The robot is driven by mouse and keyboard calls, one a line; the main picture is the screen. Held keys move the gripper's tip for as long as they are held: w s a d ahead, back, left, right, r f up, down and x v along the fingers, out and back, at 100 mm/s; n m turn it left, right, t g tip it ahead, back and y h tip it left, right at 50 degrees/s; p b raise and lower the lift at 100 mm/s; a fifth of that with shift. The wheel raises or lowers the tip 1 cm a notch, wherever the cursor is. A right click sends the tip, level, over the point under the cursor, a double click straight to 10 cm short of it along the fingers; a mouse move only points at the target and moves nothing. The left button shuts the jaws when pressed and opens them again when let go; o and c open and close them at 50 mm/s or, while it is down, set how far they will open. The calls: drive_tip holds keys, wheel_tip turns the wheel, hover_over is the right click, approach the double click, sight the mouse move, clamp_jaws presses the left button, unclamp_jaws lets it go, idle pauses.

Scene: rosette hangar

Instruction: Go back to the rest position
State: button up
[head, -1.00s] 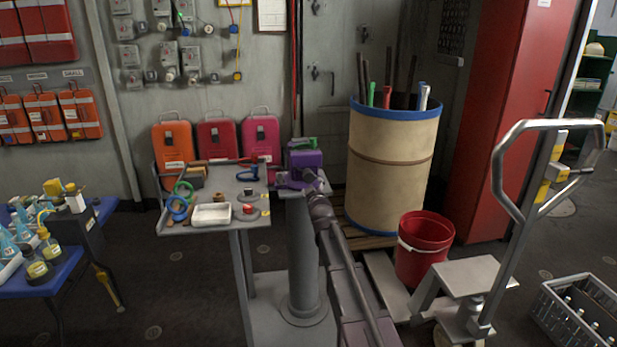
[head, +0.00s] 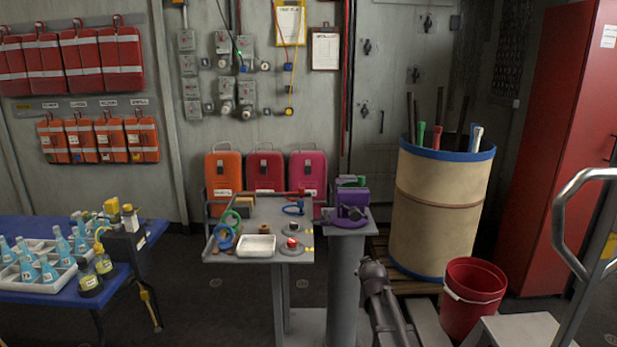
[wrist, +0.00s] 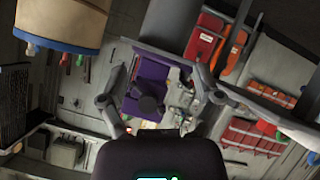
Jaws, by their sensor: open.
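My gripper (wrist: 163,72) shows in the wrist view with its two fingers spread apart and nothing seen between them. Behind the gap, and apart from the fingers as far as I can tell, is the purple vise (wrist: 150,82). In the head view the purple vise (head: 350,204) sits on a grey pedestal (head: 343,270), with a green part on top. Part of my arm (head: 382,295) shows low in the head view, right of the pedestal. The gripper itself cannot be made out there.
A grey workbench (head: 265,215) with a white tray (head: 257,245) and rings stands left of the pedestal. A blue table (head: 60,292) with bottles is at left. Dark floor lies between.

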drive_tip(key=s+a+f+m+g+y, duration=0.15)
drive_tip(key=s+f+g, duration=0.4)
drive_tip(key=s, duration=1.05)
drive_tip(key=s+a+f+m+g, duration=0.15)
drive_tip(key=s+f+g, duration=0.35)
drive_tip(key=s, duration=1)
wheel_tip(320, 180, up, 19)
drive_tip(key=g+p, duration=0.1)
drive_tip(key=p, duration=1.6)
drive_tip(key=shift+w+d+m+p, duration=0.15)
drive_tip(key=shift+d+m+p, duration=0.15)
drive_tip(key=shift+d+m, duration=0.15)
